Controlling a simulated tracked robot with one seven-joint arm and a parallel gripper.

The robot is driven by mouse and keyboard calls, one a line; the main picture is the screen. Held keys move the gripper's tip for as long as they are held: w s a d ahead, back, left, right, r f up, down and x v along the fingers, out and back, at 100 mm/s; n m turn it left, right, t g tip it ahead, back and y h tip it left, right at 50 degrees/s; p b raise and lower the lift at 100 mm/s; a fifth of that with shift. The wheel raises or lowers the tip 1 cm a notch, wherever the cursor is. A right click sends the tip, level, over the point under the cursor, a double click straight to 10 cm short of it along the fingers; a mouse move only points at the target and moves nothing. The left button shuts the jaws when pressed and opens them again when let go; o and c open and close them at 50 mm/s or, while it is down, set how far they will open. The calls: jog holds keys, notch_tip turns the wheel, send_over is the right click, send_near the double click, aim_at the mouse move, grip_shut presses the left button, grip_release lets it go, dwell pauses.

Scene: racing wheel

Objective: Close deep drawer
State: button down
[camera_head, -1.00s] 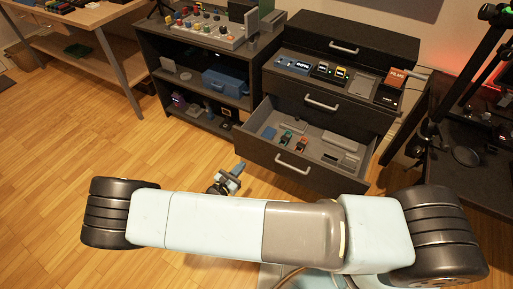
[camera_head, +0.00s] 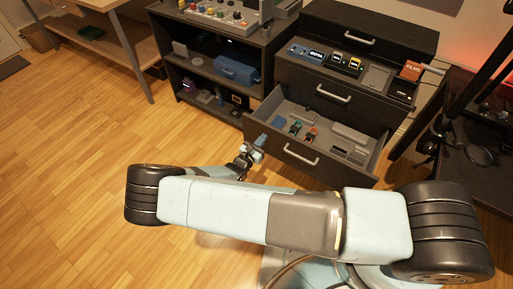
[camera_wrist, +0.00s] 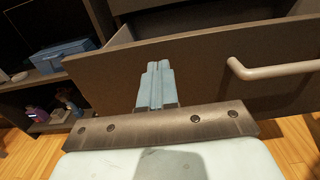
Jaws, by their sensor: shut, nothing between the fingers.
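The deep drawer (camera_head: 312,162) is the bottom drawer of the dark cabinet and stands pulled out, with small items inside. Its dark front panel and pale bar handle (camera_head: 287,153) face my arm. In the wrist view the drawer front (camera_wrist: 205,72) fills the middle, with the handle (camera_wrist: 275,70) to the right. My gripper (camera_wrist: 157,68) is shut and empty, pointing at the drawer front left of the handle. Whether it touches the panel I cannot tell. In the head view my gripper (camera_head: 254,151) is near the drawer's left front corner.
The upper drawers carry small devices (camera_head: 340,62). An open shelf unit (camera_head: 208,52) with a blue box (camera_head: 236,70) stands left of the cabinet. A dark desk (camera_head: 480,170) is at the right. Wooden floor (camera_head: 70,150) is clear at the left.

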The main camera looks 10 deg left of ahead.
jog(key=shift+x, duration=1.3)
